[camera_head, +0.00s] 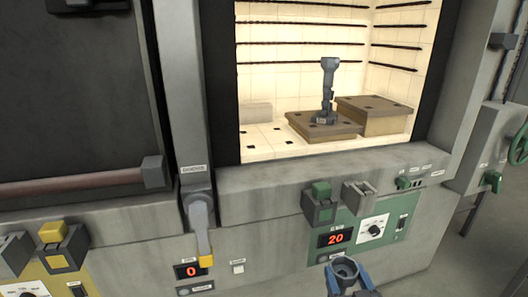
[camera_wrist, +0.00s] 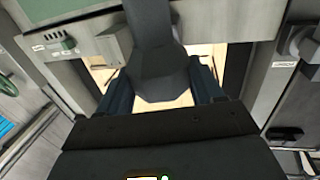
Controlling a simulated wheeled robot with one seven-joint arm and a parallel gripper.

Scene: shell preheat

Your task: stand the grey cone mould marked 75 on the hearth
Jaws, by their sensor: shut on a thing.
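My gripper (camera_head: 349,284) is at the bottom of the head view, in front of the furnace and below its opening. Its blue fingers are shut on a grey, hollow-topped piece (camera_head: 345,267), which looks like the cone mould. No 75 mark can be read on it. In the wrist view the piece (camera_wrist: 158,72) is a dark, flared shape between the fingers (camera_wrist: 161,88). The lit furnace hearth (camera_head: 285,142) is pale with dark holes. A different grey, jointed piece (camera_head: 327,88) stands upright on a low brown slab (camera_head: 306,123) there.
A taller brown block (camera_head: 378,116) fills the chamber's right rear, and a pale block (camera_head: 255,113) lies at left. The front left hearth is clear. A grey sill (camera_head: 300,181) crosses below the opening. A green panel (camera_head: 372,232) reads 20; a closed dark door (camera_head: 70,90) is left.

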